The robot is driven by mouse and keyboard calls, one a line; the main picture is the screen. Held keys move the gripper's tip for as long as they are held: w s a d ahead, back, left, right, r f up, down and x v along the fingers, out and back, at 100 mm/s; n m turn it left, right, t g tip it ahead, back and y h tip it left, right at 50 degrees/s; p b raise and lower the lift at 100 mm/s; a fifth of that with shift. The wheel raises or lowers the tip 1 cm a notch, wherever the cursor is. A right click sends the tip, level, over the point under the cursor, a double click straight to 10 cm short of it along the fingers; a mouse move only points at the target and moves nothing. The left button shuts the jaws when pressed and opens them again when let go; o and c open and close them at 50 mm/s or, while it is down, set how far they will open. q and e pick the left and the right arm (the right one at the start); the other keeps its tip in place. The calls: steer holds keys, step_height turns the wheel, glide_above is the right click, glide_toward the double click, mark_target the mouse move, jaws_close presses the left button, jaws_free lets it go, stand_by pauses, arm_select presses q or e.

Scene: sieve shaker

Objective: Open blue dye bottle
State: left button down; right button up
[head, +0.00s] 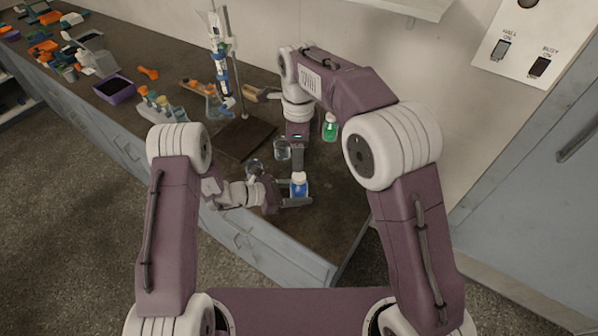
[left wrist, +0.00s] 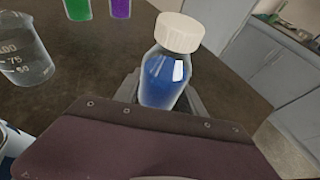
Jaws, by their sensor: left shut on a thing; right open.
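The blue dye bottle (head: 300,189) is a small clear bottle of blue liquid with a white cap (left wrist: 180,32) on its neck. It stands near the front right part of the bench. My left gripper (head: 297,200) is shut on the bottle's body from the left; the bottle also shows between its fingers in the left wrist view (left wrist: 164,82). My right gripper (head: 298,164) is open and points down just behind or above the cap in the head view. I cannot tell whether it touches the cap, and it does not show in the left wrist view.
A glass beaker (left wrist: 22,50) stands left of the bottle. A green bottle (head: 330,128) stands farther back; a purple one (left wrist: 120,8) shows beside it in the wrist view. A stand with a dark base (head: 243,138) is behind left. The bench's front right corner is clear.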

mark_target(299, 176)
steer(key=m, duration=0.6)
step_height(299, 176, down, 8)
